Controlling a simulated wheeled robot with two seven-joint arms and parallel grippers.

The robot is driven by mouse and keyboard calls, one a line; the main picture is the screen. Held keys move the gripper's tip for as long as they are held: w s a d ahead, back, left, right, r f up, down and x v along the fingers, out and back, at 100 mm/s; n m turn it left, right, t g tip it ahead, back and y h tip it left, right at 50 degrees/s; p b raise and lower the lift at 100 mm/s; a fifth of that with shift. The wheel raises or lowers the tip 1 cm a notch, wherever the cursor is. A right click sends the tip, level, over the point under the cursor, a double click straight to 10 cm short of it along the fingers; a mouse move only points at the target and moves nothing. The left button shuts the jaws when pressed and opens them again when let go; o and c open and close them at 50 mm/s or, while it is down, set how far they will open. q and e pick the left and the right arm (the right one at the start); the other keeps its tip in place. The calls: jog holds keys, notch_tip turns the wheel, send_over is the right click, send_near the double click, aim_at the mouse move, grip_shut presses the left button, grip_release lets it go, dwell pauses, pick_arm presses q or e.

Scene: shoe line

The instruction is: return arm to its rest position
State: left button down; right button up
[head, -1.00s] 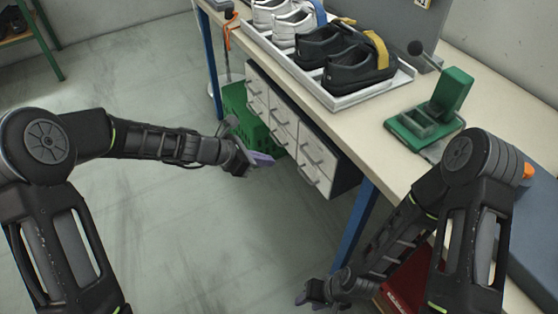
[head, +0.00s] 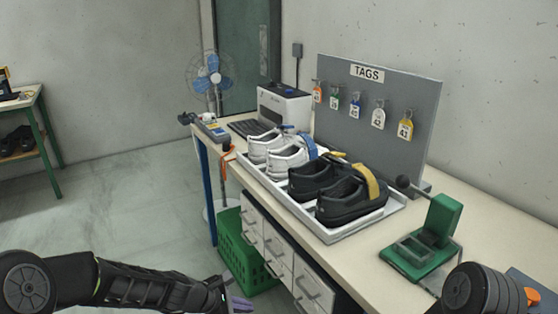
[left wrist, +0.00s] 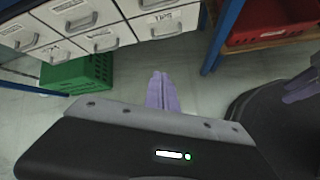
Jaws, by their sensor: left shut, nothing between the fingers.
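My left arm comes in low at the left of the head view. Its gripper (head: 238,304) is at the bottom edge, in front of the workbench drawers and partly cut off. In the left wrist view its purple fingers (left wrist: 162,92) are together with nothing between them, over bare floor. My right arm shows only a shoulder part at the bottom right of the head view. The right gripper is outside the head view; a purple piece at the right edge of the left wrist view may be its finger, but its state is unclear.
The workbench (head: 385,262) carries a tray (head: 330,236) with white shoes (head: 285,157) and black shoes (head: 345,200), plus a green fixture (head: 428,240). A tag board (head: 375,75) stands behind. A green crate (head: 238,250) is under the bench, near drawers (head: 290,262). A red bin (left wrist: 268,22) shows too.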

pick_arm(q)
jog(key=s+a+f+m+g+y+p, duration=0.1)
jog(key=s+a+f+m+y, duration=0.15)
jog(key=s+f+m, duration=0.6)
jog(key=s+d+f+m+g+p, duration=0.1)
jog(key=s+d+f+m, duration=0.1)
jog(key=s, duration=0.8)
jog(key=s+d+f+m+g+p, duration=0.2)
jog(key=s+f+m, duration=0.3)
jog(key=s, duration=0.5)
jog(key=shift+s+d+f+m, duration=0.25)
jog(key=shift+d+m, duration=0.05)
jog(key=shift+m, duration=0.85)
